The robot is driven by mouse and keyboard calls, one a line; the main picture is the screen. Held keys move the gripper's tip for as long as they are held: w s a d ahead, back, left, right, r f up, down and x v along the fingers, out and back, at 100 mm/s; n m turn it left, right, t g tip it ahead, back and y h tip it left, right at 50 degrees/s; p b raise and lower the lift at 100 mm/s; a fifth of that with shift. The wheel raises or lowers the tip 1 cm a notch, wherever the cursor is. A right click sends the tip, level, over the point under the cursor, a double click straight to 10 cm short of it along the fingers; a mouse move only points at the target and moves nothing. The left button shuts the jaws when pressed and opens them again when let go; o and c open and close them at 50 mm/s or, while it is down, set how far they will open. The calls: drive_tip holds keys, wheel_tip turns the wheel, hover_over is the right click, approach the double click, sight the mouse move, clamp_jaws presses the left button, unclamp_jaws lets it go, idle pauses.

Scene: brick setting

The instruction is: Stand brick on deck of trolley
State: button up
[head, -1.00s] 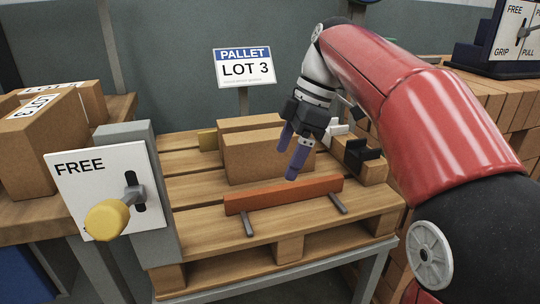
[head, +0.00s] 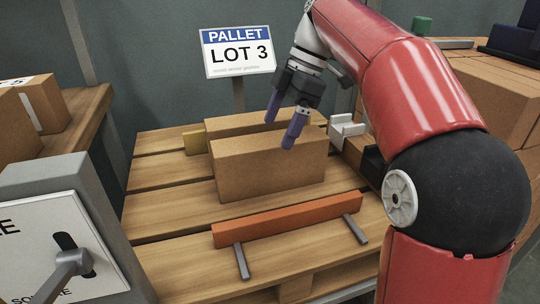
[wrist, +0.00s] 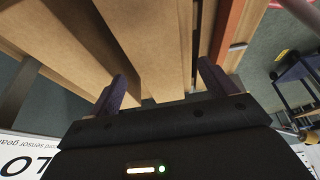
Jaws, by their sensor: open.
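Two brown bricks stand side by side on a wooden pallet (head: 165,205), a front brick (head: 262,172) and a rear brick (head: 235,123) partly hidden behind it. My gripper (head: 279,134) is open and empty, with purple fingers pointing down over the top of the front brick. The nearer finger overlaps its front face in the picture; I cannot tell the height gap. In the wrist view my fingers (wrist: 162,72) lie on either side of the front brick (wrist: 162,35) in the picture. A dark frame like a trolley (wrist: 295,72) shows at the right there; its deck is unclear.
An orange bar (head: 285,219) on two grey prongs lies along the pallet's front. A lever plate (head: 75,245) stands at front left. A white bracket (head: 345,128) is right of the bricks. A "PALLET LOT 3" sign (head: 238,50) stands behind. Stacked bricks (head: 495,95) fill the right.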

sight(267, 152)
drive_tip(key=b+x, duration=0.1)
drive_tip(key=x, duration=0.6)
drive_tip(key=shift+a+f, duration=0.1)
drive_tip(key=shift+a, duration=0.05)
drive_tip(key=shift+c, duration=0.2)
clamp_jaws()
